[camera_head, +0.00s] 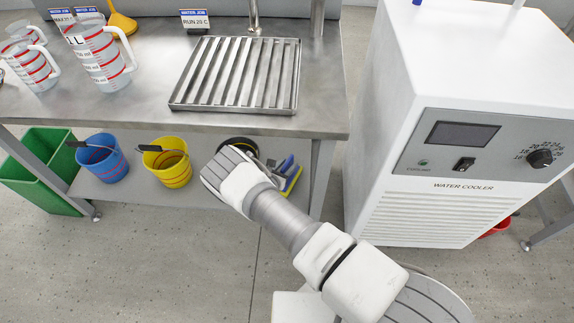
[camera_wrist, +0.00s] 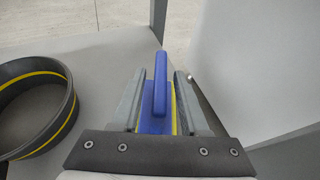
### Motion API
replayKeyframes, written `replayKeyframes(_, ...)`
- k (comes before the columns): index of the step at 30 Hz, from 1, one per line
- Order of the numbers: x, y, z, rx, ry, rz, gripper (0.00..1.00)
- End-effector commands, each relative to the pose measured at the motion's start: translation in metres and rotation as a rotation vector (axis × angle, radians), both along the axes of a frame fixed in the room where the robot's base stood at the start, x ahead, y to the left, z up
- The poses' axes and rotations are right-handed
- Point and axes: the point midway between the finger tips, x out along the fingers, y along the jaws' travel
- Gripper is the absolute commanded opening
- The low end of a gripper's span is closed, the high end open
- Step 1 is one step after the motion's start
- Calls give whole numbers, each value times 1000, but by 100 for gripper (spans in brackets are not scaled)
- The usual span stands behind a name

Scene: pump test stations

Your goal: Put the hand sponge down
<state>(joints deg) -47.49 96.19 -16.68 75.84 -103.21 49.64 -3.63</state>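The hand sponge (camera_wrist: 159,95) has a blue handle and a blue plate with a yellow edge. In the wrist view it is between the two fingers of my gripper (camera_wrist: 166,88). The fingers stand apart, with a gap on each side of the handle. In the head view the hand sponge (camera_head: 287,164) shows at the right end of the lower shelf (camera_head: 125,192), at the tip of my gripper (camera_head: 276,168). It appears to rest on the shelf. The fingers hide part of its plate and underside, so its contact is not fully visible.
A black ring-shaped container with a yellow stripe (camera_wrist: 70,112) stands left of the sponge. Yellow (camera_head: 167,163) and blue (camera_head: 102,158) buckets stand further left on the shelf. A table leg (camera_head: 322,178) and the water cooler (camera_head: 440,170) are on the right. The steel tabletop (camera_head: 150,60) is overhead.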

Motion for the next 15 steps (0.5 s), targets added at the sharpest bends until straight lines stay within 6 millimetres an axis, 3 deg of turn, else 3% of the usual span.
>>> replayKeyframes(12,0,0,7,0,0,0,47)
replayKeyframes(15,-15,8,14,-1,3,3,47)
